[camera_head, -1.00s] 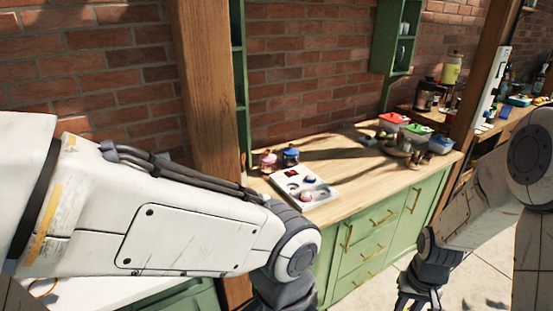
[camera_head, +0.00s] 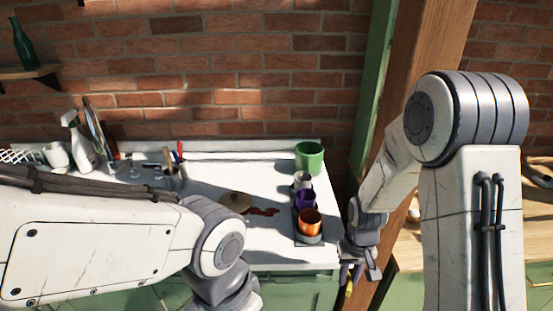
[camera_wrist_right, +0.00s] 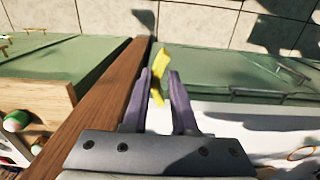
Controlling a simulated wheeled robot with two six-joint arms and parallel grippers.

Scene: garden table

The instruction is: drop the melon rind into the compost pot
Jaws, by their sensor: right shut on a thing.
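My right gripper (camera_head: 361,272) hangs to the right of the white counter's front corner, by the wooden post. It is shut on a thin yellow strip, the melon rind (camera_head: 349,289). In the right wrist view the rind (camera_wrist_right: 163,58) stands between the fingers of the right gripper (camera_wrist_right: 160,78) and sticks out past their tips. A green pot (camera_head: 310,157) stands at the back right of the counter, up and left of my gripper; no label shows whether it is the compost pot. My left arm crosses the lower left, and its gripper is out of view.
A dark tray (camera_head: 308,240) on the white counter (camera_head: 268,235) holds a grey, a purple (camera_head: 305,200) and a copper cup (camera_head: 310,222). A round tan lid-like thing (camera_head: 235,201) lies beside a dark red stain. The wooden post (camera_head: 400,110) rises close to my right arm.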

